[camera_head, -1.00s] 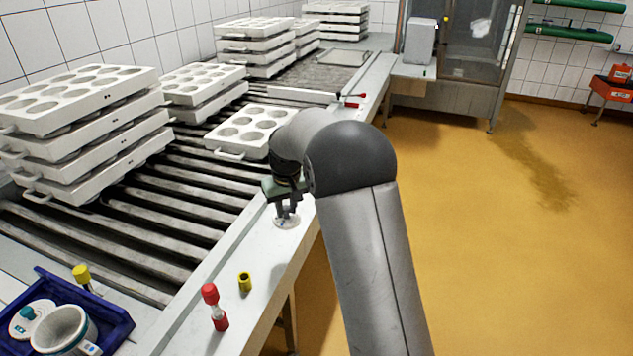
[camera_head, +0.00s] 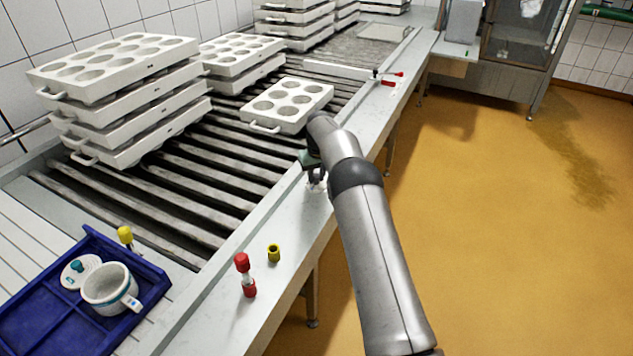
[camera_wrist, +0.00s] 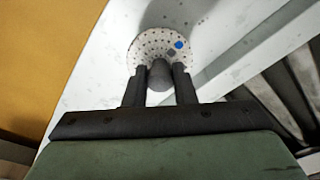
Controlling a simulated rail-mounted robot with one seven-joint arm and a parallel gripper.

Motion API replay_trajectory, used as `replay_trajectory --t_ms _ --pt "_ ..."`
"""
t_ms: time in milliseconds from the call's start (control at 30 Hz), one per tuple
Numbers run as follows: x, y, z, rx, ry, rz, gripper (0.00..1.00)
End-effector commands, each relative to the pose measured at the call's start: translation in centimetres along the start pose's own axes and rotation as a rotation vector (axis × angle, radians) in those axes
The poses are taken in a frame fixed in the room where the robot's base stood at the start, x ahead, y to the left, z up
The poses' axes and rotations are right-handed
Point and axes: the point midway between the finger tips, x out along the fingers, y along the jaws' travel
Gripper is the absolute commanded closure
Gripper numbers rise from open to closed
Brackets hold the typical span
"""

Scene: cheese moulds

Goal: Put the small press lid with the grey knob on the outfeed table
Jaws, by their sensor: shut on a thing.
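The small press lid is a white, speckled round disc with a blue dot and a grey knob. In the wrist view the lid (camera_wrist: 148,46) lies beyond my fingers. My gripper (camera_wrist: 160,75) is shut on its grey knob, one finger on each side. In the head view my gripper (camera_head: 316,178) is over the pale ledge (camera_head: 300,215) beside the roller conveyor, with the lid (camera_head: 318,187) mostly hidden at the fingertips. I cannot tell whether the lid touches the ledge. Which surface is the outfeed table is not clear; a pale table (camera_head: 448,48) stands at the far end.
A red-capped piece (camera_head: 244,275) and a yellow ring (camera_head: 273,253) stand on the ledge nearer me. A blue tray (camera_head: 40,318) holds a cup (camera_head: 107,288) and a teal-knobbed lid (camera_head: 80,270). Mould stacks (camera_head: 130,140) and a single mould (camera_head: 290,105) sit on the rollers. Red-handled fittings (camera_head: 388,78) lie further along.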

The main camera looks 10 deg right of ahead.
Motion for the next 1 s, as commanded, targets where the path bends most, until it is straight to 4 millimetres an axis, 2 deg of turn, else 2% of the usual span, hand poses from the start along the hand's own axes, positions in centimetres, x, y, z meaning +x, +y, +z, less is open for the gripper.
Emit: replay_trajectory --t_ms 100,300,667,700,767,1000 --pt "0.9 0.2 -0.4 0.000 -0.002 0.000 1.00" --pt "3.6 0.2 0.1 0.000 -0.002 0.000 1.00" --pt "4.2 0.2 0.2 0.000 0.000 0.000 1.00" --pt "4.0 0.2 0.2 0.000 0.000 0.000 0.68" --pt "4.0 0.2 0.2 0.000 -0.001 0.000 0.54" --pt "4.0 0.2 0.2 0.000 -0.001 0.000 0.54"
